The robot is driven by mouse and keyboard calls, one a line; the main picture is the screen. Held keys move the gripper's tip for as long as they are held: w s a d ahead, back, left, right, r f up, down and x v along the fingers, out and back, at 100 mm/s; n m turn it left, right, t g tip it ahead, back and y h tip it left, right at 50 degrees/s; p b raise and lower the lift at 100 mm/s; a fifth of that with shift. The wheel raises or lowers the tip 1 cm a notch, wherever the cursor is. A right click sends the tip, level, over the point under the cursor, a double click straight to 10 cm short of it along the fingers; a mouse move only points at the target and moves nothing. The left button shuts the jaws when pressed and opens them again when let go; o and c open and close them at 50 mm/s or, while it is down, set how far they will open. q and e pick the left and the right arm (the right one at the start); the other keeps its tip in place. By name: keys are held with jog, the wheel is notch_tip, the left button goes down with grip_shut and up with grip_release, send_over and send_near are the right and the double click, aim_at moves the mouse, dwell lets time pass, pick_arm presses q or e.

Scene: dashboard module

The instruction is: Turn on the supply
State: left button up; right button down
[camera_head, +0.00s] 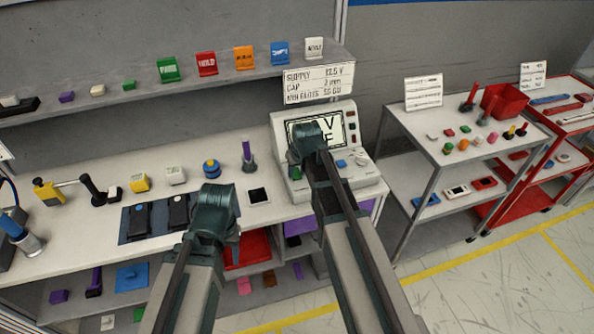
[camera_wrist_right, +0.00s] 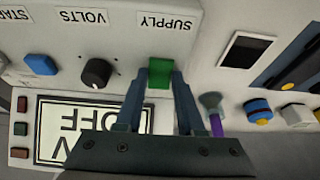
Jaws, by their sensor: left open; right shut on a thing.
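The supply unit (camera_head: 358,181) is a pale console on the bench, with a screen (camera_head: 338,128) partly hidden by my right arm. In the right wrist view the picture is upside down; the screen (camera_wrist_right: 85,128) reads OFF. The green supply switch (camera_wrist_right: 160,74) sits beside the SUPPLY label. My right gripper (camera_wrist_right: 163,88) is shut on this switch, one finger on each side. In the head view my right gripper (camera_head: 305,165) is over the console's left part. My left gripper (camera_head: 213,230) is open and empty, above the bench front; its fingertips are hard to make out.
A black knob (camera_wrist_right: 97,72) marked VOLTS and a blue button (camera_wrist_right: 40,64) are on the same panel. A sign (camera_head: 319,82) above the console lists SUPPLY 12.5 V. A purple-handled tool (camera_head: 248,155) stands left of the console. A grey cart (camera_head: 470,135) is at the right.

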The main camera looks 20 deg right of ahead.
jog(key=shift+w+r+g+p, duration=0.25)
jog(key=shift+w+g+p, duration=0.15)
jog(key=shift+g, duration=0.1)
jog(key=shift+w+g, duration=0.2)
jog(key=shift+g, duration=0.2)
jog(key=shift+w+f+g, duration=0.1)
jog(key=shift+g, duration=1.2)
jog(key=shift+s, duration=0.2)
jog(key=c, duration=0.5)
grip_release()
jog(key=shift+p, duration=0.35)
